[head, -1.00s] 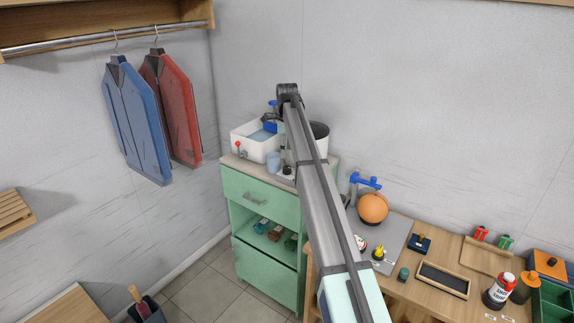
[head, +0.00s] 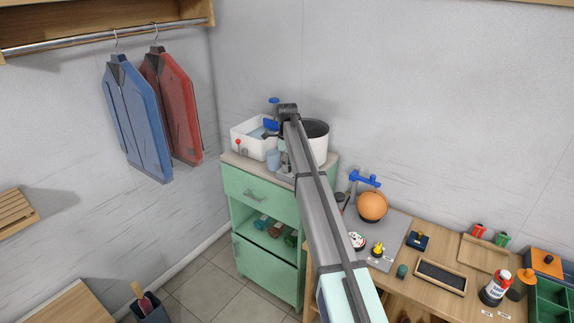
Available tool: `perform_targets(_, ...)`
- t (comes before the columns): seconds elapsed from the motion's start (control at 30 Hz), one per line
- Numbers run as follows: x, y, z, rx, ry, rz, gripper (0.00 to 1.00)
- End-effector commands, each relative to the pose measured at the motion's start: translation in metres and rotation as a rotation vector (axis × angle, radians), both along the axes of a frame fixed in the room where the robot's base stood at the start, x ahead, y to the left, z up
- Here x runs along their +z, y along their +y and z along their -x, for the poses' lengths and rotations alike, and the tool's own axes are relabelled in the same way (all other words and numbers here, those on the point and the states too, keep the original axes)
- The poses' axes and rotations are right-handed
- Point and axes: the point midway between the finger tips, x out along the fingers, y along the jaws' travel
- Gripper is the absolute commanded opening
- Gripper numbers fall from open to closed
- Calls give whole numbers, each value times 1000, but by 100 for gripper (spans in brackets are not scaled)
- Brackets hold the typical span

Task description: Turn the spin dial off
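The white washtub basin (head: 243,144) stands on the green cabinet and holds bluish water. A round white tub with a dark inside (head: 318,146) stands to its right, partly behind my arm. A red-topped lever (head: 238,142) is at the basin's front left. I cannot make out the spin dial; small dark parts between the basin and the round tub are mostly covered by my arm. My gripper (head: 268,134) is small and dark at the arm's far end, over the right side of the basin. Its fingers are too small to read.
A light blue cup (head: 273,159) stands before the basin. A blue tap-like part (head: 274,101) rises behind it. The green cabinet (head: 258,193) has an open shelf. A wooden bench (head: 398,284) at right carries an orange ball (head: 372,206) and several small items.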

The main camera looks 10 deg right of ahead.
Motion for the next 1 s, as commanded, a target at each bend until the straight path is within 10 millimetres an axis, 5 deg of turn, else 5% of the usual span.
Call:
perform_targets(0.53,-1,0,1,67,3,-1,2)
perform_targets(1.0,-1,0,1,437,3,-1,2)
